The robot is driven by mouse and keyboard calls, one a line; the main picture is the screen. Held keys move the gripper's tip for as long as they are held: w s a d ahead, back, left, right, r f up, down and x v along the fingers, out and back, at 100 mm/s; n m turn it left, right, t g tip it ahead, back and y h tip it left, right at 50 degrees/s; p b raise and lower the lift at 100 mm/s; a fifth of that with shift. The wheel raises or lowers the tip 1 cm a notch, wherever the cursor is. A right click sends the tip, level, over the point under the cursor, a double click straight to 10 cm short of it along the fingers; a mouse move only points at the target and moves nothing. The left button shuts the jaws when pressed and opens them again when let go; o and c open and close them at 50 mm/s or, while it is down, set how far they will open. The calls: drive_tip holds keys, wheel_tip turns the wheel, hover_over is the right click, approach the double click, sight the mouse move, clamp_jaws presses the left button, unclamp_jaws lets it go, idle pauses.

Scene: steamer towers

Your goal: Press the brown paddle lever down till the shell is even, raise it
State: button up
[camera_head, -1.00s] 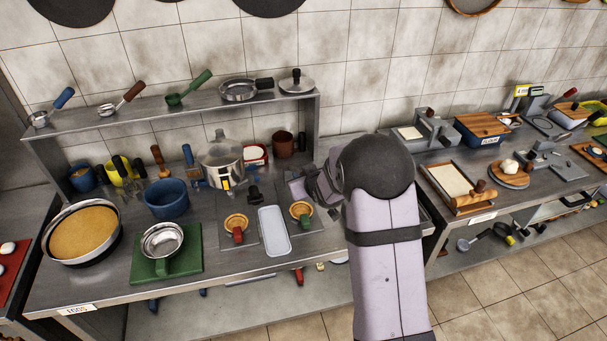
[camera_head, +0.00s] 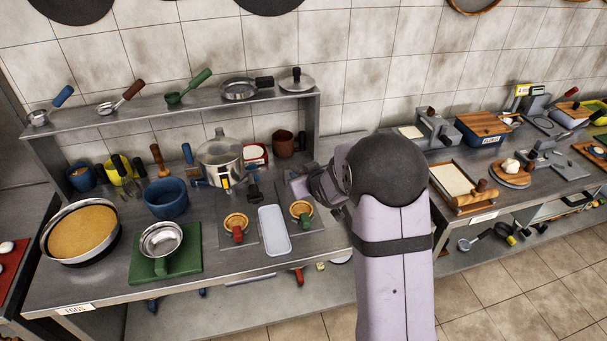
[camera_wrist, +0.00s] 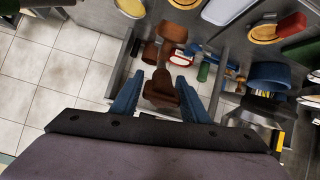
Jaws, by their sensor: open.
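My gripper (camera_wrist: 160,103) shows in the wrist view with its two blue fingers spread apart. A brown paddle-like piece (camera_wrist: 163,88), which looks like the brown lever, appears between the fingers. I cannot tell whether they touch it, and no grip on it shows. In the head view my arm hides my fingertips and I cannot make out the brown lever. Two round tan shells show there, one with a red paddle (camera_head: 237,235) and one with a green paddle (camera_head: 304,217). The shell belonging to the brown lever is not clearly visible.
A pale blue tray (camera_head: 274,232) lies between the two shells. A steel pot (camera_head: 221,165), a brown mug (camera_head: 283,144) and a red-and-white scale (camera_head: 255,154) stand behind. A blue bowl (camera_head: 166,199) and a green board (camera_head: 190,255) are to the left.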

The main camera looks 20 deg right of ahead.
drive_tip(key=shift+b+v, duration=0.7)
drive_tip(key=shift+v, duration=1.85)
drive_tip(key=s+d+f+m+g, duration=0.1)
drive_tip(key=s+f+g, duration=0.25)
drive_tip(key=s, duration=0.35)
drive_tip(key=s+f+m+g+h, duration=0.1)
drive_tip(key=s+f+g, duration=0.2)
drive_tip(key=s+f, duration=0.35)
drive_tip(key=s+d+f+g, duration=0.1)
drive_tip(key=s+f+g, duration=0.25)
drive_tip(key=s, duration=0.55)
drive_tip(key=s+a+r, duration=0.2)
drive_tip(key=s+a, duration=0.1)
drive_tip(key=s, duration=0.2)
drive_tip(key=s+a+r+g, duration=0.1)
drive_tip(key=s+a+r, duration=0.2)
drive_tip(key=s, duration=0.2)
drive_tip(key=shift+s+a+r+g+y, duration=0.3)
drive_tip(key=shift+r+y, duration=0.05)
drive_tip(key=shift+y, duration=0.05)
